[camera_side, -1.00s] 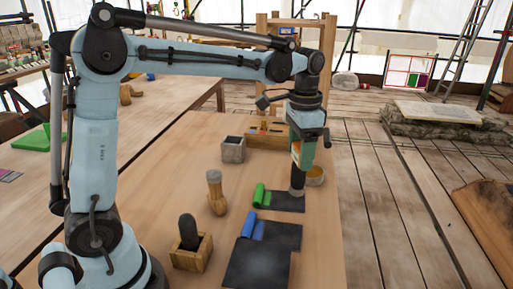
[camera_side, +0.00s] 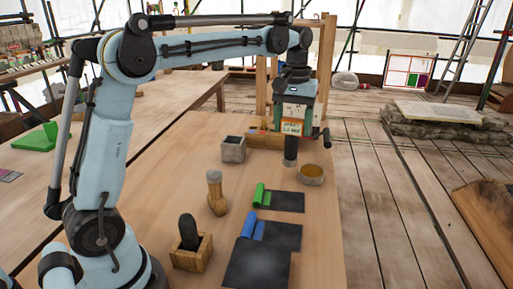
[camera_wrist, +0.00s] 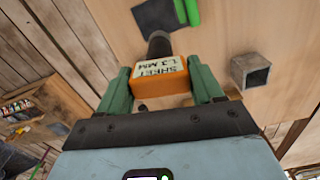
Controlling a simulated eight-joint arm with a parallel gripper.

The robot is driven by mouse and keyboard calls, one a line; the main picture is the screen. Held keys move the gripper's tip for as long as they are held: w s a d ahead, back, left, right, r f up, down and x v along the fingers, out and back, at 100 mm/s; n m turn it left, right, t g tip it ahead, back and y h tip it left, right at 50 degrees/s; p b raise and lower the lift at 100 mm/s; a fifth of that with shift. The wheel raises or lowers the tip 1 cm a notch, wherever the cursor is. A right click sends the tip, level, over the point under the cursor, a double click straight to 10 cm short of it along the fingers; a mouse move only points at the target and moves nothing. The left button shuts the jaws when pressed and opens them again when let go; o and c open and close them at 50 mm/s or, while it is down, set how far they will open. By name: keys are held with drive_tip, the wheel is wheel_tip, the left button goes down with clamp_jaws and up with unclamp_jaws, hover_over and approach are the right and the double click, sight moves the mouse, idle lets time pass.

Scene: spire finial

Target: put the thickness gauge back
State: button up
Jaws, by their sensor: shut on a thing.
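The thickness gauge (camera_wrist: 160,72) is an orange block with a pale label reading "SHEET 1.3 MM" and a dark round end. My gripper (camera_wrist: 161,88) is shut on it, a green finger on each side of the block. In the side view the gauge's dark end (camera_side: 290,150) points down from my gripper (camera_side: 293,108). It appears to be above the table, left of and beyond a round cup (camera_side: 311,174). A grey square holder with an open top (camera_side: 233,150) stands to the left; it also shows in the wrist view (camera_wrist: 250,72).
A low wooden box (camera_side: 262,141) with small items stands behind the gauge. Nearer are a dark sheet with a green roll (camera_side: 285,202), a dark sheet with a blue roll (camera_side: 260,266), a wooden-handled tool (camera_side: 215,194) and a wooden block holding a dark object (camera_side: 191,253).

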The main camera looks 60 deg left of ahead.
drive_tip(key=w+a+f+n, duration=0.1)
drive_tip(key=w+a+f, duration=0.1)
drive_tip(key=a+f, duration=0.9)
drive_tip(key=shift+a+n, duration=0.3)
drive_tip(key=shift+a, duration=0.9)
drive_tip(key=shift+f, duration=0.2)
drive_tip(key=o, duration=1.3)
drive_tip(key=shift+c, duration=0.2)
